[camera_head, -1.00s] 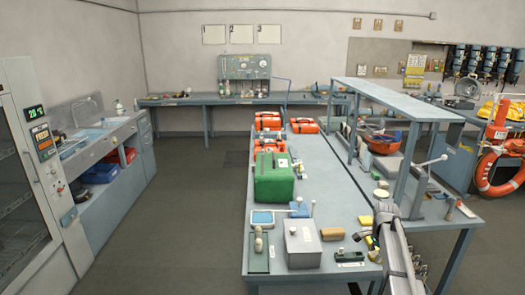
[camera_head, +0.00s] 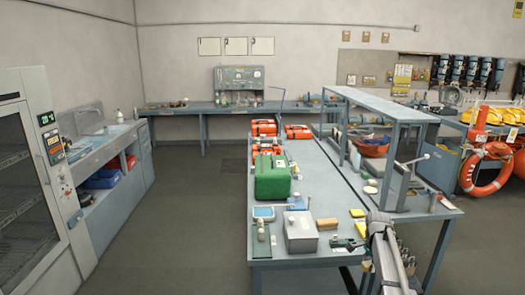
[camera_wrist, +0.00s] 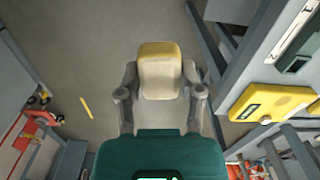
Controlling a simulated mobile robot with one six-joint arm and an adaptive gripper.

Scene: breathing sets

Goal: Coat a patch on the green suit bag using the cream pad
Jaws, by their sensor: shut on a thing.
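The green suit bag (camera_head: 271,180) stands upright on the left part of the workbench (camera_head: 322,189) in the head view. My gripper (camera_wrist: 160,95) is shut on the cream pad (camera_wrist: 159,78), a cream block with a yellow end, held between its two fingers in the wrist view. The pad is too small to make out clearly there. The bag is not seen in the wrist view.
A grey box (camera_head: 300,233), a brown block (camera_head: 327,224), a blue-topped tray (camera_head: 263,212) and small yellow blocks (camera_head: 357,213) sit at the bench's near end. Orange cases (camera_head: 264,128) stand behind the bag. A raised shelf (camera_head: 375,103) spans the right side. Floor at left is clear.

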